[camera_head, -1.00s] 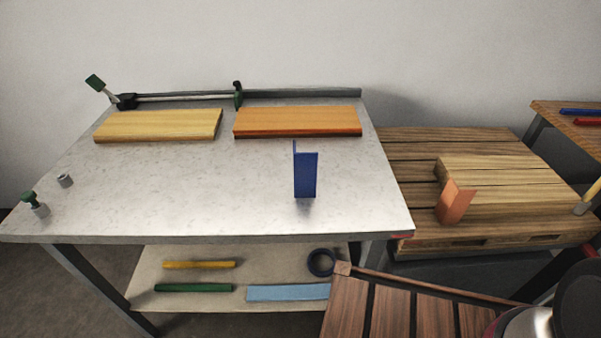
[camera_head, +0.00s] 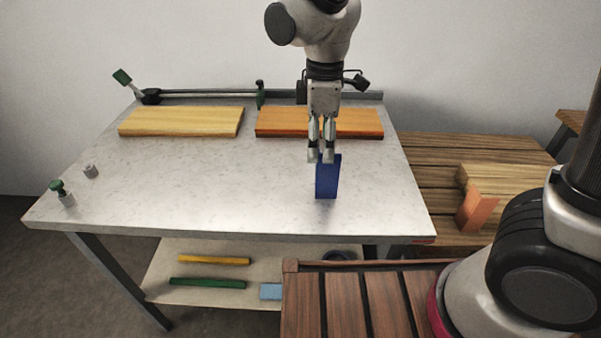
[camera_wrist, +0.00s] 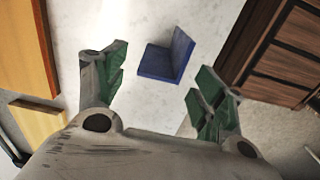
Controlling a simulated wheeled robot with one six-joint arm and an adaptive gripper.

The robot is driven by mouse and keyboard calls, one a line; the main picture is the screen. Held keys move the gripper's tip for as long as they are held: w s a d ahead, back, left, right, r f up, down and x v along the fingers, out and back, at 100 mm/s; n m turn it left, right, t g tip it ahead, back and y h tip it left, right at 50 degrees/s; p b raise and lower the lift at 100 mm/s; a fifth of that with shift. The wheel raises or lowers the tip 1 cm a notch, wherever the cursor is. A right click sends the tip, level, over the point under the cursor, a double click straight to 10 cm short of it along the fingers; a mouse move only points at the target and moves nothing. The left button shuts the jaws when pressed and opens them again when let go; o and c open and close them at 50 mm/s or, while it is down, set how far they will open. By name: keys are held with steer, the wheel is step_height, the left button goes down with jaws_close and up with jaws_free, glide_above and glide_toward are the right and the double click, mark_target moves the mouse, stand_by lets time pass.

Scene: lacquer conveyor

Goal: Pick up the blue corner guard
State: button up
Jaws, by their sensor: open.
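The blue corner guard (camera_head: 327,181) stands upright on the grey worktop (camera_head: 200,185), toward its front right. My gripper (camera_head: 321,156) points down at the guard's top edge and overlaps it in the head view. In the wrist view the L-shaped guard (camera_wrist: 167,60) lies beyond the fingertips, between their lines. My gripper (camera_wrist: 158,75) is open and empty, with green pads on both fingers. I cannot tell the exact height gap between fingertips and guard.
A yellow board (camera_head: 180,122) and an orange board (camera_head: 350,122) lie at the back of the worktop. A green-handled clamp (camera_head: 60,190) is at the left. The worktop's middle is clear.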

mark_target(327, 171)
steer(key=f, duration=0.8)
steer(key=shift+a, duration=0.25)
steer(key=shift+c, duration=0.4)
jaws_close()
